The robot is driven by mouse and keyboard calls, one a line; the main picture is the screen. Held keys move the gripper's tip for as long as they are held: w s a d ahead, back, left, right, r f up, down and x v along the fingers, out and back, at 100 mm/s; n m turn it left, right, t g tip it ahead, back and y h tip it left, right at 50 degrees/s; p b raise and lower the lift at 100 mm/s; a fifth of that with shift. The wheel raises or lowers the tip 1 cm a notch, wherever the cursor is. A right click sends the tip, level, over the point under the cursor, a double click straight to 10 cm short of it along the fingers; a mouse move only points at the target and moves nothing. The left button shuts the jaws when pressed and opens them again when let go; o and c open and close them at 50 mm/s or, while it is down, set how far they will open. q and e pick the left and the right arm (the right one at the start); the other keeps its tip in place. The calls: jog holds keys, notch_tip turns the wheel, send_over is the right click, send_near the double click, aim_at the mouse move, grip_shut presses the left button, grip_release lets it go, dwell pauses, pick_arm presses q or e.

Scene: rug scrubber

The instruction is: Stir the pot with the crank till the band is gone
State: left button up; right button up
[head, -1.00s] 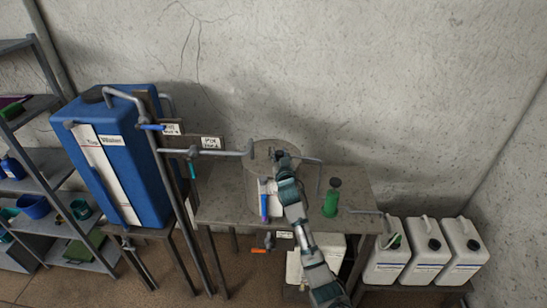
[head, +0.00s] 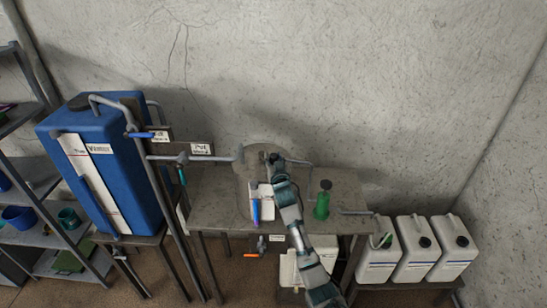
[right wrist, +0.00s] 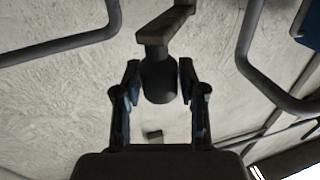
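The grey pot (head: 243,180) stands on the metal table in the middle of the head view. My right gripper (head: 274,160) is over its top, and my arm hides part of the pot. In the right wrist view the dark crank knob (right wrist: 158,82) sits between the two fingers of my right gripper (right wrist: 159,80), which closely flank it and look shut on it. The crank arm (right wrist: 165,25) runs up from the knob. The pot's inside is too small and hidden to make out a band. My left gripper is not in view.
A blue tank (head: 115,175) with pipes and valves stands left of the pot. A green bottle (head: 322,205) is on the table (head: 215,215), right of my arm. White jugs (head: 412,250) stand at the right, shelves (head: 60,240) at the left. Pipes pass close to the pot.

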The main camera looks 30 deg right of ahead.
jog(key=shift+o, duration=0.7)
jog(key=shift+w+r, duration=0.1)
jog(key=shift+s+a, duration=0.15)
jog(key=shift+s, duration=0.15)
jog(key=v, duration=1.1)
jog(key=shift+s, duration=0.1)
